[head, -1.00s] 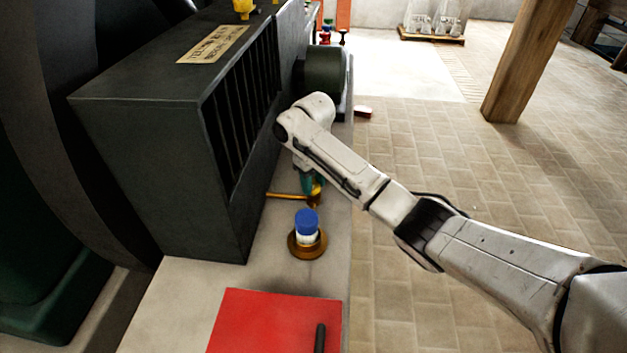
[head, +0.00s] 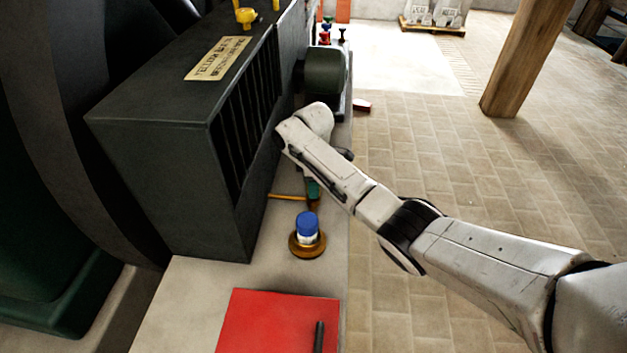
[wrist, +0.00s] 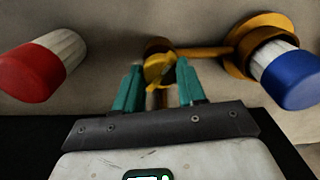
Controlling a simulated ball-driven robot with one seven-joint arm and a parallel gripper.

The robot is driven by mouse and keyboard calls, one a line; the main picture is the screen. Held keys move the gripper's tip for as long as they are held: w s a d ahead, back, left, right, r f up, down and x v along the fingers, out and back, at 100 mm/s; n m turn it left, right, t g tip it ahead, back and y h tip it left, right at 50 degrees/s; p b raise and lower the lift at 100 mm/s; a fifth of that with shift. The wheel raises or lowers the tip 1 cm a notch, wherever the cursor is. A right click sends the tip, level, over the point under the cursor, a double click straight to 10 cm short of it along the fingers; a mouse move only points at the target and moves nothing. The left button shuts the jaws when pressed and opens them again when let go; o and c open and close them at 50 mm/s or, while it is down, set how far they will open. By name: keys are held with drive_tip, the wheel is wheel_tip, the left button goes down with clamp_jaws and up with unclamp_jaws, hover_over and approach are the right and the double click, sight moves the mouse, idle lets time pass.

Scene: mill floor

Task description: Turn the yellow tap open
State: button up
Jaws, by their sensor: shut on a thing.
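In the wrist view the yellow tap (wrist: 158,69) sits between the two green fingers of my gripper (wrist: 160,75). The gripper is shut on it. A brass pipe (wrist: 208,51) runs from behind the tap to a round brass fitting (wrist: 236,62) on the right. In the head view my gripper (head: 313,188) points down beside the dark machine, at the end of the brass pipe (head: 288,196). The tap itself is hidden there by my arm and fingers.
A blue-capped white thing (head: 307,226) stands at the brass fitting, close to my gripper. A red-capped one (wrist: 30,72) is on the wrist view's left. The dark slatted machine (head: 190,150) blocks the left. A red panel (head: 275,320) lies in front.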

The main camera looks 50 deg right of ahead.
drive_tip(key=n+p, duration=0.1)
drive_tip(key=n, duration=0.2)
drive_tip(key=shift+r+n, duration=0.1)
drive_tip(key=shift+n, duration=0.3)
drive_tip(key=shift+n+p, duration=0.35)
drive_tip(key=shift+n, duration=1.45)
drive_tip(key=o, duration=1.1)
drive_tip(key=shift+c, duration=0.2)
wheel_tip(320, 180, up, 11)
drive_tip(key=shift+f, duration=0.2)
